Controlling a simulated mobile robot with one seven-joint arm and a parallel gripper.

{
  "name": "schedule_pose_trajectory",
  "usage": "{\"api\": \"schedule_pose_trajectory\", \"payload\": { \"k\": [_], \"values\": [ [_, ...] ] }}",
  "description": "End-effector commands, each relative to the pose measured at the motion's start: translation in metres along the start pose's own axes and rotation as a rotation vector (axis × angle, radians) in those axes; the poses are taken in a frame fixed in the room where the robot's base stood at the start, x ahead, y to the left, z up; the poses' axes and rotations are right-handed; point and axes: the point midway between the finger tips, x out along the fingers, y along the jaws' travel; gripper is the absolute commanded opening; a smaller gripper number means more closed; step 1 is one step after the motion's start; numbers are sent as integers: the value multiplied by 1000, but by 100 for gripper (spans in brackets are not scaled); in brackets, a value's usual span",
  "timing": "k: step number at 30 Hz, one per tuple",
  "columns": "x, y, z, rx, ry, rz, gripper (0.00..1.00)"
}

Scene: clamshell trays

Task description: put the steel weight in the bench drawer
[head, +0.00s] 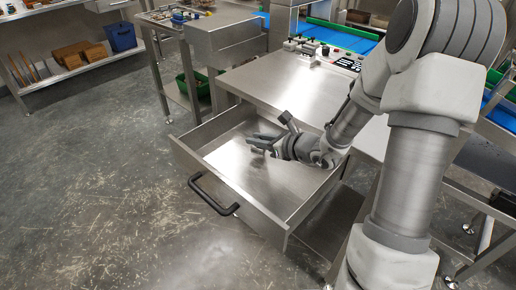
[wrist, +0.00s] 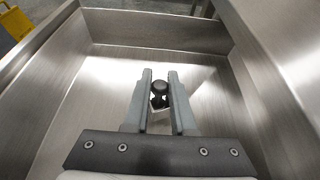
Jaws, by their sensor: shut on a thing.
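The bench drawer (head: 197,160) is pulled open under the steel bench, with a black handle (head: 212,195) on its front. My gripper (head: 256,142) reaches over the open drawer, inside its walls. In the wrist view my gripper (wrist: 160,84) has its two fingers closed on the steel weight (wrist: 159,89), a small dark, shiny knobbed piece. The drawer's bare floor (wrist: 107,80) shows below and around it. I cannot tell whether the weight touches the drawer floor. In the head view the weight is too small to make out.
A side table with a green bin (head: 193,84) stands at the left. A blue bin (head: 120,37) sits on a far shelf. The floor left of the drawer is clear.

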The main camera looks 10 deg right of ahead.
Motion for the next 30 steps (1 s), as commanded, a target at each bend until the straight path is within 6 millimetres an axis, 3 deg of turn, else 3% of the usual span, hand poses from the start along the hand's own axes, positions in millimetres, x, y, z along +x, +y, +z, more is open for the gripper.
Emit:
{"api": "schedule_pose_trajectory", "payload": {
  "k": [3, 15, 16, 20, 30],
  "values": [
    [8, 0, -19, 3, -1, 0, 0],
    [10, 0, -24, 0, -1, 0, 0],
    [9, 0, -22, 0, 1, 0, 29],
    [9, 0, -22, 1, 1, 0, 53],
    [8, 0, -20, 1, 1, 0, 54]
  ]
}}
